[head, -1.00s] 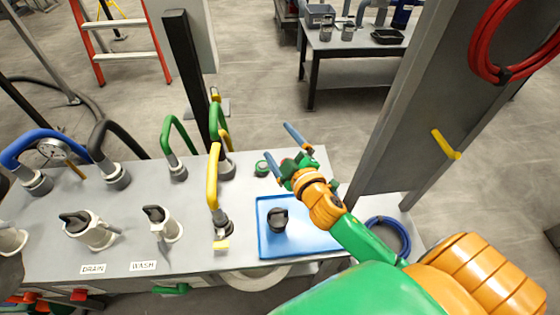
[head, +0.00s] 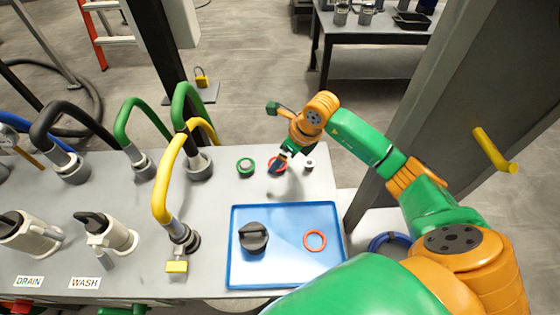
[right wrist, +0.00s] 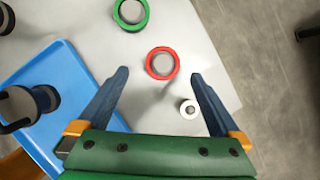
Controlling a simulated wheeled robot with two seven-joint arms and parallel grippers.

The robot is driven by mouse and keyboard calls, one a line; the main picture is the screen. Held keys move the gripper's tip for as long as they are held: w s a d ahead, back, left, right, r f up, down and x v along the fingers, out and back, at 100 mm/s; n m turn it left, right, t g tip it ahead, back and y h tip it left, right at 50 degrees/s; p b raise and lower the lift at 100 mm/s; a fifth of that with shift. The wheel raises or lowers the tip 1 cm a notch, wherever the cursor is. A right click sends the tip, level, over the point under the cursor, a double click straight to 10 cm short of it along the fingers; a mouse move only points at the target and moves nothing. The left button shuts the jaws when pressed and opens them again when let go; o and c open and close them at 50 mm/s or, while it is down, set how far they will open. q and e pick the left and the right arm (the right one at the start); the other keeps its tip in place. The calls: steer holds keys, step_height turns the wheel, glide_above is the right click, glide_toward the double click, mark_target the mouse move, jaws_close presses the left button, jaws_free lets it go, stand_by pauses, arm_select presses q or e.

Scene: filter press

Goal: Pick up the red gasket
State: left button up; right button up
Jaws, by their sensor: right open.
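A red gasket (head: 271,165) sits on the grey bench behind the blue tray, partly hidden by my right gripper (head: 281,161) in the head view. In the right wrist view the red gasket (right wrist: 150,66) lies around a grey round post, between and just beyond the fingertips of my right gripper (right wrist: 160,76). The gripper is open and empty. A second, orange-red ring (head: 306,243) lies flat in the blue tray. My left gripper is not in view.
A green ring (head: 240,167) around a post and a small white ring (right wrist: 188,102) flank the red gasket. The blue tray (head: 232,235) holds a black knob (head: 253,238). A yellow curved pipe (head: 160,185) stands left of it, and a grey column (head: 425,120) rises at right.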

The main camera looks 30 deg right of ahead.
mark_target(283, 165)
steer(key=x, duration=0.3)
steer(key=shift+w+d+f, duration=0.1)
steer(key=shift+d+f, duration=0.1)
steer(key=shift+d, duration=0.1)
steer(key=shift+w+d+f, duration=0.1)
steer(key=shift+d+f, duration=0.1)
steer(key=shift+f, duration=0.05)
steer(key=shift+a+r, duration=0.1)
steer(key=shift+a, duration=0.05)
steer(key=shift+c, duration=0.2)
steer(key=c, duration=0.8)
